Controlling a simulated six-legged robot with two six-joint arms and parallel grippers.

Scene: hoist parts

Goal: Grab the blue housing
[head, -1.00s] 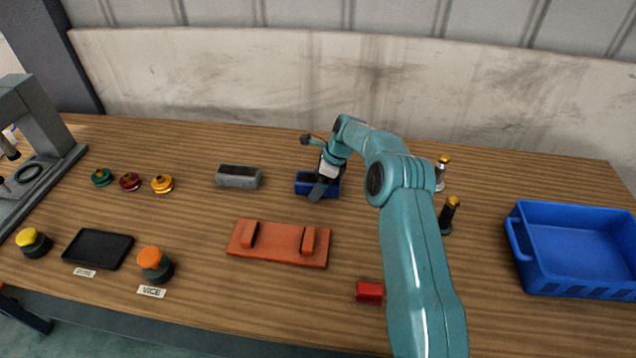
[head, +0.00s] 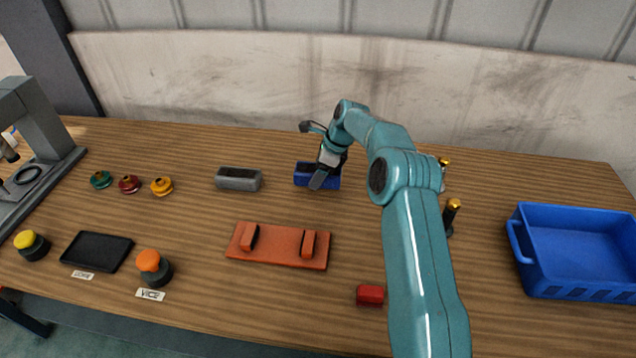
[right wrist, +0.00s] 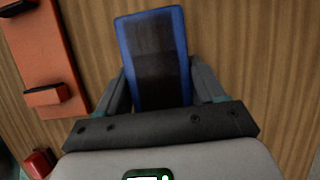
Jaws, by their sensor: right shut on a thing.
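The blue housing (head: 304,172) is a small blue block with a dark top face, right of the grey housing in the head view. My right gripper (head: 321,178) is shut on it, its near finger against the front side. The housing looks slightly raised, but any gap to the table is hard to see. In the right wrist view the blue housing (right wrist: 154,55) sits between the two fingers of my right gripper (right wrist: 160,88), with its blue rim and dark inside showing. The fingertips are partly hidden behind it. My left gripper is not clearly seen.
A grey housing (head: 238,180) lies to the left. An orange fixture (head: 279,260) with two uprights and a red block (head: 370,295) are nearer. A blue bin (head: 577,292) stands at right. Two dark posts with yellow tops, including one (head: 451,215), stand beside my right arm.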

